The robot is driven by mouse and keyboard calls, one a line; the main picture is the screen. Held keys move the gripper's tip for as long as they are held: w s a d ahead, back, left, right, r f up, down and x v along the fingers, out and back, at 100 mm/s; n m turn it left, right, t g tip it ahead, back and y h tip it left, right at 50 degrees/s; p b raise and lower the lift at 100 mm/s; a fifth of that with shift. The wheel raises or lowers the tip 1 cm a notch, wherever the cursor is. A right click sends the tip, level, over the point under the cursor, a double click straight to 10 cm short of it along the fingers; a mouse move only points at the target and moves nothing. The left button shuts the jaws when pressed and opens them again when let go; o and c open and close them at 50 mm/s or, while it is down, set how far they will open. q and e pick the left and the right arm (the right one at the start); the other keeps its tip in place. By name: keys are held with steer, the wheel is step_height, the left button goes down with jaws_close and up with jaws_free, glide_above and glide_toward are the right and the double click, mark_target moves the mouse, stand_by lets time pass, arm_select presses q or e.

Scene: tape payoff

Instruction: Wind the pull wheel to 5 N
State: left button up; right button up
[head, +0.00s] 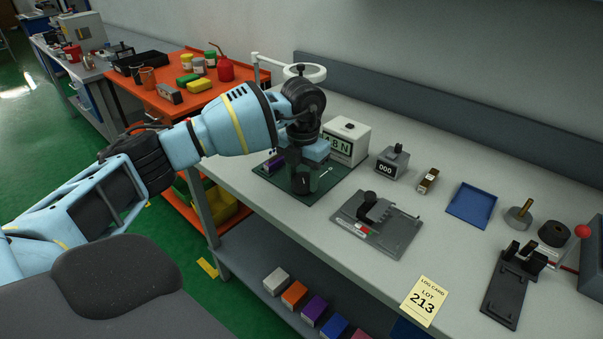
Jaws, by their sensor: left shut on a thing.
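A white force gauge box (357,133) stands at the back of a dark green base plate (330,187) on the grey bench. My arm partly covers its display; the visible part ends in "8 N", and the leading digit is hard to read. My left gripper (303,181) points down over the plate in front of the gauge. It is shut on the pull wheel, which is mostly hidden by the fingers. A purple piece (274,162) shows at the plate's left, beside the gripper. My right gripper is not in view.
Right of the plate are a counter reading 000 (393,160), a grey fixture (400,236), a blue tray (472,205) and a black clamp fixture (506,292). An orange bench (185,108) stands behind my arm.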

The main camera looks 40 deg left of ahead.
mark_target(302, 178)
arm_select(q)
steer(key=shift+m, duration=0.4)
steer(key=o, duration=1)
step_height(302, 178, up, 8)
steer(key=shift+f, duration=0.1)
steer(key=shift+s+f, duration=0.1)
stand_by(0.5)
